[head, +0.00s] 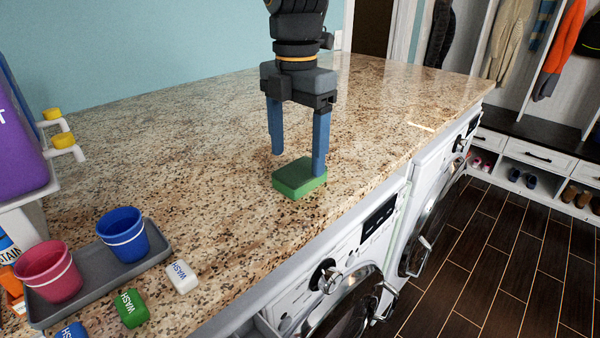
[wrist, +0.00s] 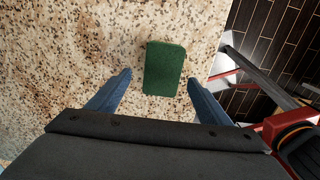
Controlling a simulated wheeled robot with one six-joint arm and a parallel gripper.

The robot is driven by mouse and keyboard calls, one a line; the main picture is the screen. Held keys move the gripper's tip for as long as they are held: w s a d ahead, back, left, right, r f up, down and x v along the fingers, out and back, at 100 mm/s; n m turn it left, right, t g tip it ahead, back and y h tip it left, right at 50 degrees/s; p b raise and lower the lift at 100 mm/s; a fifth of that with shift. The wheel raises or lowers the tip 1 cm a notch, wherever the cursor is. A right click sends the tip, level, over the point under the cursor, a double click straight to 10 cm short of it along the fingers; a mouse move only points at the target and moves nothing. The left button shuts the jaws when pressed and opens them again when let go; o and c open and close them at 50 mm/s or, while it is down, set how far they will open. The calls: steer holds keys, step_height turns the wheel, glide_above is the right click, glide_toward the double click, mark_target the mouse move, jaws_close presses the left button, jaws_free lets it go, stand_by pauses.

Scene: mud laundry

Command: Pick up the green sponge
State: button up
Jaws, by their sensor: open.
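The green sponge (head: 299,178) lies flat on the speckled granite counter near its front edge in the head view. In the wrist view the sponge (wrist: 164,68) is a dark green block just beyond the fingertips, nearer the right finger. My gripper (head: 297,163) points down over the counter with its two blue fingers apart. In the head view the right finger overlaps the sponge's back edge. The left finger is beyond the sponge and to its left. The wrist view shows my gripper (wrist: 160,78) open with nothing between its fingers. Whether a finger touches the sponge cannot be told.
A grey tray (head: 101,278) with a red cup (head: 48,272) and a blue cup (head: 124,236) stands at the left. White (head: 182,277) and green (head: 130,308) wash blocks lie near it. Washing machines (head: 350,260) stand below the front edge. The counter (head: 400,105) behind is clear.

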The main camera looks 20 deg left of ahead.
mark_target(300, 170)
steer(key=shift+w+d+f+p, duration=0.1)
steer(key=shift+f+p, duration=0.1)
steer(key=shift+f, duration=0.45)
steer(key=shift+s+d+f+p, duration=0.1)
steer(key=shift+f+p, duration=0.15)
steer(key=shift+f, duration=0.4)
steer(key=shift+w+d+f+p, duration=0.1)
steer(key=shift+f+p, duration=0.1)
steer(key=shift+f, duration=0.45)
steer(key=c, duration=1.2)
steer(key=shift+r, duration=0.1)
step_height(300, 170, up, 10)
steer(key=b, duration=0.2)
steer(key=shift+b, duration=0.4)
steer(key=o, duration=0.5)
steer(key=c, duration=0.3)
steer(key=shift+c, duration=0.2)
